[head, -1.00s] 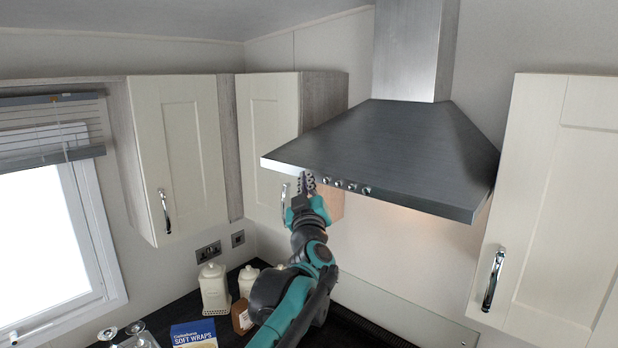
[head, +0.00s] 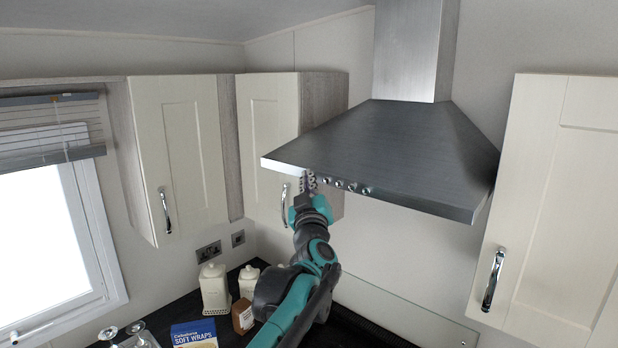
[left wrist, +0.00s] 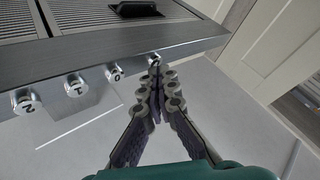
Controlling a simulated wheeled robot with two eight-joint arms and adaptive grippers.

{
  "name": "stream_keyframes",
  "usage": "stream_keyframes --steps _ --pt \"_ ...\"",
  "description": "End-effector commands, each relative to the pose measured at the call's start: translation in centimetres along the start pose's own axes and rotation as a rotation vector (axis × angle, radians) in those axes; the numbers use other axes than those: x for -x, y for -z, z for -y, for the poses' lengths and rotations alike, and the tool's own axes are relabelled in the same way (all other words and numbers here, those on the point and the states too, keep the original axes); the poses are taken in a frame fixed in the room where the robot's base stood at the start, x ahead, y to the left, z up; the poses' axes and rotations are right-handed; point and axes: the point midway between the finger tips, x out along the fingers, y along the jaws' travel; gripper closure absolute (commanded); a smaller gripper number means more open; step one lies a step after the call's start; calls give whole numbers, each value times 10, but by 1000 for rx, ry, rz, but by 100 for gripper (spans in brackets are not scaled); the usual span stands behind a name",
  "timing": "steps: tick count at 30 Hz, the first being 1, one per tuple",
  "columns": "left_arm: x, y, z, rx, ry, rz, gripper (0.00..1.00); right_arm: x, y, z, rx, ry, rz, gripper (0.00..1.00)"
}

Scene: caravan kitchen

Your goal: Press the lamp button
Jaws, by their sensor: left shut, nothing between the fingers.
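The grey metal cooker hood (head: 400,150) has a row of round buttons along its front edge. In the left wrist view the buttons marked 2 (left wrist: 26,102), 1 (left wrist: 75,86) and 0 (left wrist: 115,72) sit left of my fingers. The end button (left wrist: 154,60), likely the lamp button, is right at my fingertips and partly covered by them; its mark cannot be read. My left gripper (head: 308,184) is shut and empty, its tips at the hood's front edge, touching or nearly touching that button. It also shows in the left wrist view (left wrist: 155,78). My right gripper is out of view.
Cream cupboards hang left (head: 180,155) and right (head: 560,200) of the hood. Below, jars (head: 214,290) and a blue soft wraps box (head: 194,334) stand on the dark worktop. The space in front of the hood is open.

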Motion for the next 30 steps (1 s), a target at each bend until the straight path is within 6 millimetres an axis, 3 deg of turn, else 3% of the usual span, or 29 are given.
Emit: stream_keyframes --steps 13,30 --pt "6 4 5 0 0 0 100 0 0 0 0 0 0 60" --pt "44 32 32 0 1 0 100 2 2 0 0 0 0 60"
